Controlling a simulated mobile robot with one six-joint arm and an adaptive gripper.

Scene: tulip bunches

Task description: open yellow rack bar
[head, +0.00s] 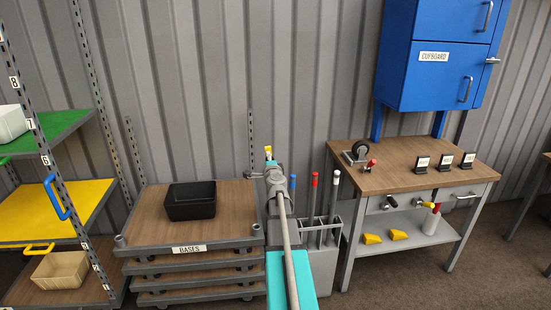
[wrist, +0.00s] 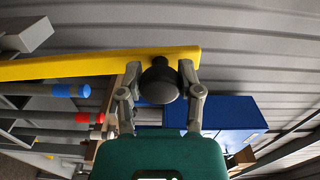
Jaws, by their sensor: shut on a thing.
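A yellow bar (wrist: 70,65) runs across the upper left of the wrist view and ends near the middle. A dark round knob (wrist: 160,82) is on the bar close to that end. My gripper (wrist: 160,70) has one finger on each side of the knob and is shut on it. In the head view my gripper (head: 274,178) is in front of the wall, left of the tool rods. A small yellow tip (head: 268,149) shows just above it. My arm hides most of the bar there.
Rods with red (head: 315,180) and blue (head: 293,182) tops stand beside my arm. A stack of bases (head: 150,225) with a black bin (head: 191,200) is at left. A workbench (head: 400,170) stands at right under the blue cupboard (head: 430,75). A shelf rack (head: 75,190) is at far left.

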